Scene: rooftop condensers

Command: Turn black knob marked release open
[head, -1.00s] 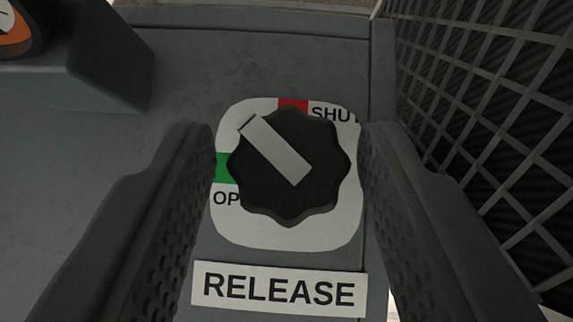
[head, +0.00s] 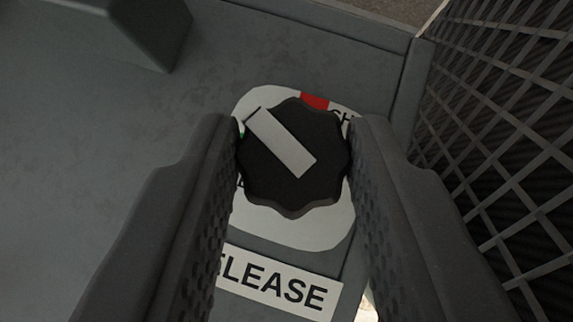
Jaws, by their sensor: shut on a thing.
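The black knob (head: 295,185) has a scalloped edge and a light grey pointer bar (head: 281,143). The bar points to the upper left, between the red SHUT mark (head: 314,101) and the green OPEN mark, which is almost wholly hidden behind my left finger. The knob sits on a white plate (head: 292,233). Below it is the RELEASE label (head: 279,284), its left end covered by my finger. My gripper (head: 294,150) is shut on the knob, one finger on each side of it.
A dark wire grille (head: 510,130) stands close along the right. A grey box-like part (head: 140,30) juts out at the upper left. The grey panel (head: 80,160) is bare at the left.

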